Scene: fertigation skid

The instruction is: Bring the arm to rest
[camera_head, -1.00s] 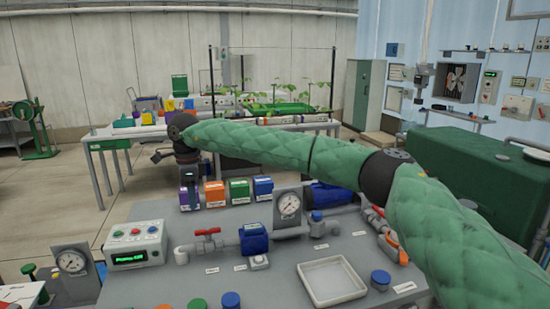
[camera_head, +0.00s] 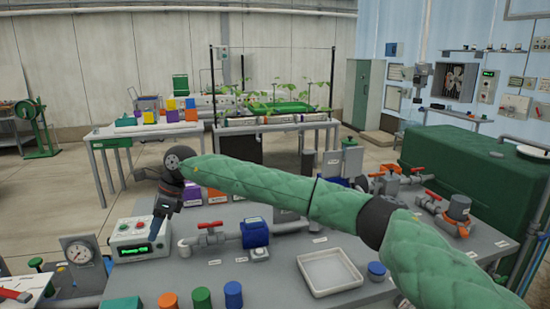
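My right arm, in a green quilted sleeve, reaches in from the lower right across the grey skid top (camera_head: 390,285). Its dark wrist bends down at the left end. My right gripper (camera_head: 161,212) hangs there, pointing down just above and behind the controller box (camera_head: 141,240) with its green display. It is small and dark, and whether its fingers are open or shut cannot be made out. Nothing held is seen. My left gripper is not in view.
A red-handled valve (camera_head: 211,225), a blue pipe unit (camera_head: 254,233) and a white tray (camera_head: 331,272) lie in front of the arm. A pressure gauge (camera_head: 79,252) stands at left. A plant bench (camera_head: 280,126) is behind. Several coloured caps line the front edge.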

